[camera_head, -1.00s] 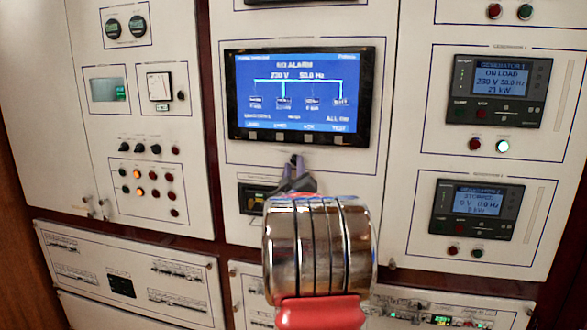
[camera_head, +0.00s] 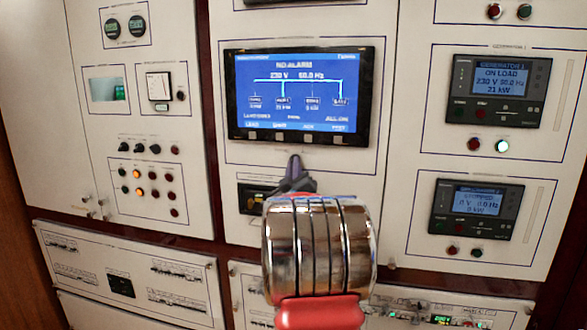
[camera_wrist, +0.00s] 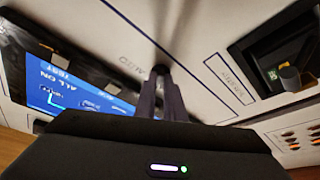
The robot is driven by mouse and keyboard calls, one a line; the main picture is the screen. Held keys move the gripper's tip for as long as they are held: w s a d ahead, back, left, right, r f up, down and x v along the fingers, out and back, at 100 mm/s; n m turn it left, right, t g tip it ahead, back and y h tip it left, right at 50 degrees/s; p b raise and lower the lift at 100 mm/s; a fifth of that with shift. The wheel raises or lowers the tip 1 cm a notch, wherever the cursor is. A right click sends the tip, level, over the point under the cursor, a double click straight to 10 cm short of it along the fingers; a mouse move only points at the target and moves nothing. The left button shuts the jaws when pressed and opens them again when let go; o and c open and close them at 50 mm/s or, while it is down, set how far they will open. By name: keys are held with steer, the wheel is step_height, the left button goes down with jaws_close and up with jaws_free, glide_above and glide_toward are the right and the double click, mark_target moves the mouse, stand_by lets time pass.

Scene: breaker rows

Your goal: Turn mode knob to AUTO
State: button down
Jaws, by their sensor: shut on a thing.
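My gripper (camera_head: 295,160) reaches the white middle panel just below the blue display, its dark fingers close together. In the wrist view, the fingers (camera_wrist: 160,85) are shut on a small dark knob (camera_wrist: 160,70) on the panel. The fingers hide most of the knob, so which way it points cannot be told. Lettering beside it is only partly visible and upside down. In the head view the knob is hidden behind the fingertips.
The blue display (camera_head: 298,92) is just above the fingers. A black module (camera_head: 252,198) is set in the panel below left of them. A generator controller (camera_head: 497,91) is on the right panel. Small knobs and lamps (camera_head: 145,175) fill the left panel.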

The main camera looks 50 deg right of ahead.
steer(key=shift+w+m, duration=0.1)
steer(key=shift+m, duration=0.2)
steer(key=shift+w+a+m+g+h, duration=0.15)
steer(key=shift+m+g+h, duration=0.9)
steer(key=shift+m, duration=2.2)
steer(key=shift+w+m+g+h, duration=0.2)
steer(key=shift+m+g, duration=1.7)
steer(key=shift+m, duration=1.3)
steer(key=shift+w+a+m+g+h, duration=0.15)
steer(key=shift+m+g+h, duration=0.9)
steer(key=shift+m, duration=2.2)
steer(key=shift+g+y, duration=0.4)
steer(key=c, duration=1.8)
jaws_free()
steer(key=shift+c, duration=0.2)
steer(key=shift+a, duration=0.1)
